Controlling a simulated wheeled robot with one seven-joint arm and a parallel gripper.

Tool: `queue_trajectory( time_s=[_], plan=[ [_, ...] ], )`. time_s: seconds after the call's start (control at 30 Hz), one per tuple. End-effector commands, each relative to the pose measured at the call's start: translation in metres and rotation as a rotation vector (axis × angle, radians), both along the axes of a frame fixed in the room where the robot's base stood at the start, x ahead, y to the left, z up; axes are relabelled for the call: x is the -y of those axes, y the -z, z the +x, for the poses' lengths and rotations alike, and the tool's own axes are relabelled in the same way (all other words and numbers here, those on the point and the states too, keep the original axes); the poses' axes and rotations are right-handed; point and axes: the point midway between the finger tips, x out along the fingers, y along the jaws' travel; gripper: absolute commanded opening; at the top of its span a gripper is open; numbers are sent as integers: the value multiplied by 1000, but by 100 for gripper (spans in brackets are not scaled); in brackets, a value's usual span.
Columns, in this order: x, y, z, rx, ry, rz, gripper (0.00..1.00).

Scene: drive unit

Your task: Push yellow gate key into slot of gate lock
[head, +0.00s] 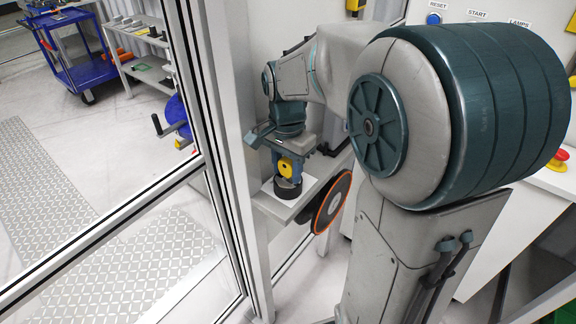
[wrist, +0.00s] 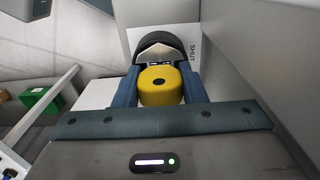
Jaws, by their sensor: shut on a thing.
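The yellow gate key (head: 286,166) is between the blue fingers of my gripper (head: 290,172), which is shut on it. The gate lock (head: 287,188) is a dark round body on a white shelf, directly below the key. In the wrist view the lock (wrist: 159,45) shows as a dark rounded shape with a metal top just beyond the key head. Whether the key tip is inside the slot is hidden.
A white plate marked SHUT (wrist: 194,52) lies beside the lock. A glazed gate frame (head: 225,150) stands close left of my arm. An orange-rimmed dark disc (head: 332,203) is just right of the shelf. A blue cart (head: 75,50) stands far left.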

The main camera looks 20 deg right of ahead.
Motion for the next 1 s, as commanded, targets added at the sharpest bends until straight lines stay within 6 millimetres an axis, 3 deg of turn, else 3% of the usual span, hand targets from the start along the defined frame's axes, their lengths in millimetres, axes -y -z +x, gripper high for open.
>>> queue_trajectory(
  time_s=[0.43, 0.47, 0.53, 0.83, 1.0],
  plan=[
    [0, 3, 0, 0, 0, 0, 6],
    [0, 3, 0, 0, 0, 0, 43],
    [0, 3, 0, 0, 0, 0, 62],
    [0, 2, 0, 0, 0, 0, 63],
    [0, -14, 1, 4, 0, 0, 63]
  ],
)
